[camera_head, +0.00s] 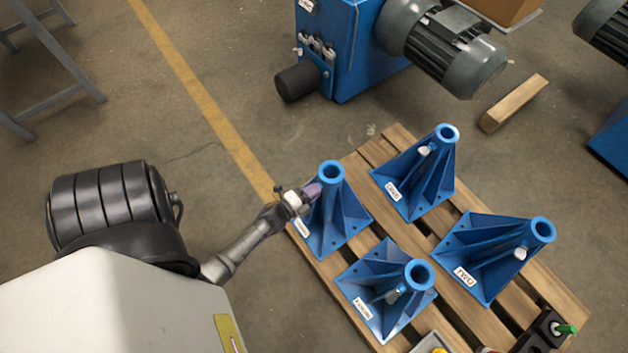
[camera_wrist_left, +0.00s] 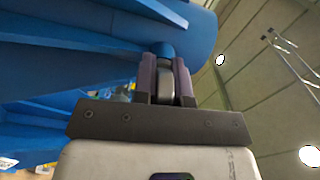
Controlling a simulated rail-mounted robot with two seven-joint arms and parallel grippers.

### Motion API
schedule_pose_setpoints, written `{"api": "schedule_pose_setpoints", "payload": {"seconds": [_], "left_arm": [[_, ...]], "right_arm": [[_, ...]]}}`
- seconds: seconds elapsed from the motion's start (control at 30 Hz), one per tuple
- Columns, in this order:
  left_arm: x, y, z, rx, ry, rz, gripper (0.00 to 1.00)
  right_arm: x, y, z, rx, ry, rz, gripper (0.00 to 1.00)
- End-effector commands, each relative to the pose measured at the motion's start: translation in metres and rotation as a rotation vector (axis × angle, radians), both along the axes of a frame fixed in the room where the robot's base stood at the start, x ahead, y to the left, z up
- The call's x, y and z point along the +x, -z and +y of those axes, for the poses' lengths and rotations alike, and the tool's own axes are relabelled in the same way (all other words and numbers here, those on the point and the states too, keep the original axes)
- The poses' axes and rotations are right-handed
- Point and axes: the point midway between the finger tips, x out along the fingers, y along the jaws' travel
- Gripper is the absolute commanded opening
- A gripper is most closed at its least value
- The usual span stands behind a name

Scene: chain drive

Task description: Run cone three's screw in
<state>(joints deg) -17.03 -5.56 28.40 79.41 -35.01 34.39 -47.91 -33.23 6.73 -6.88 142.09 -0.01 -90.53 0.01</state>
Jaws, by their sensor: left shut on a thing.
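Blue cone three (camera_head: 338,212) stands upright at the left corner of the pallet, its small label not readable from here. My left gripper (camera_head: 311,191) reaches in from the left against the side of its neck. In the left wrist view my left gripper (camera_wrist_left: 166,80) is shut on the grey head of the screw (camera_wrist_left: 166,83), which sits between the two fingers. Just beyond the fingertips is a round blue boss on the cone (camera_wrist_left: 70,55). The screw's shaft is hidden, so its depth cannot be told. My right gripper is not in view.
Cones one (camera_head: 425,185), two (camera_head: 490,250) and four (camera_head: 383,290) stand on the wooden pallet (camera_head: 400,135), each with a light-headed screw at its neck. A blue machine with a grey motor (camera_head: 440,45) stands behind. A wooden block (camera_head: 514,102) lies on the floor.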

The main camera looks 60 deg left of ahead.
Motion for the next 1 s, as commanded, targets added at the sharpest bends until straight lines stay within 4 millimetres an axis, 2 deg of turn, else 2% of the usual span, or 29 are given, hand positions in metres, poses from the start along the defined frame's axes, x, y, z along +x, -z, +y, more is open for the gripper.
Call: {"api": "schedule_pose_setpoints", "payload": {"seconds": [0.33,0.93,0.97,1.0], "left_arm": [[0.0003,-0.0004,-0.0003,0.136,0.001,0.02,0.0],[0.0004,-0.0007,-0.0001,0.166,0.0,0.024,0.0],[0.0004,-0.0008,-0.0001,0.166,0.001,0.024,0.16],[0.0004,-0.0008,-0.0001,0.166,0.0,0.024,0.19]], "right_arm": [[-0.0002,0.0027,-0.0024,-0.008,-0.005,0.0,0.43],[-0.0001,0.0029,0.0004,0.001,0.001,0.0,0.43],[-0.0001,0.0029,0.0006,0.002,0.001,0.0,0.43],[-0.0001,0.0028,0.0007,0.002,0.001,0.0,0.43]]}}
